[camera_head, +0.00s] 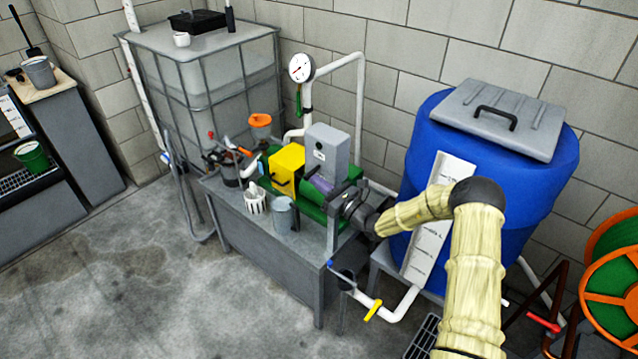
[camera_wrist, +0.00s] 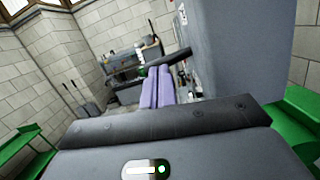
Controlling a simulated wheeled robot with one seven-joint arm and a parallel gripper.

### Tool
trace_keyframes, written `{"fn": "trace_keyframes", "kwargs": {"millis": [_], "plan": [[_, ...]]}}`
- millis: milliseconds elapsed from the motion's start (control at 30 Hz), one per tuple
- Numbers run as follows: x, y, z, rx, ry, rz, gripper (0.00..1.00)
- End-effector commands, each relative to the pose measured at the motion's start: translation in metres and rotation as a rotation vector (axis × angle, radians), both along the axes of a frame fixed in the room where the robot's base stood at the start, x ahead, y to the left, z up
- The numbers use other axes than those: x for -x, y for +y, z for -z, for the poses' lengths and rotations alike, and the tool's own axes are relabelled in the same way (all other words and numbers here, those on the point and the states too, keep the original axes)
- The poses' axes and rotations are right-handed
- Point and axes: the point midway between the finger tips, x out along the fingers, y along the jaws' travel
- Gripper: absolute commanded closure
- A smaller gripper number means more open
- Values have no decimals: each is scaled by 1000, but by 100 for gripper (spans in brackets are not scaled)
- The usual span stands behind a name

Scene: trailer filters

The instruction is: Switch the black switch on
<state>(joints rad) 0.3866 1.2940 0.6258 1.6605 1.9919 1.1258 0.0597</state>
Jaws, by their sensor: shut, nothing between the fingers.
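A grey control box (camera_head: 328,150) stands on the machine on the metal bench in the head view. A small dark switch (camera_head: 318,155) shows on its front face. My gripper (camera_head: 318,184) is just below and in front of this face, in front of the green machine. In the wrist view its two purple fingers (camera_wrist: 158,88) are together with nothing between them. The grey box fills the upper right of the wrist view (camera_wrist: 240,55), its front face seen nearly edge-on. I cannot tell whether the fingers touch the box, or the switch's position.
A yellow box (camera_head: 287,168) sits left of my gripper. A white cup (camera_head: 256,203) and a grey cup (camera_head: 284,216) stand at the bench's (camera_head: 270,250) front. A blue barrel (camera_head: 530,195) is right, a caged tank (camera_head: 200,75) behind left. The floor in front is clear.

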Motion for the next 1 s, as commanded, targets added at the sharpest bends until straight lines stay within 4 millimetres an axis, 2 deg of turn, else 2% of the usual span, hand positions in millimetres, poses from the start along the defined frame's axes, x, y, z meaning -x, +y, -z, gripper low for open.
{"fn": "trace_keyframes", "kwargs": {"millis": [1000], "plan": [[1,1,-4,-54,69,0,100]]}}
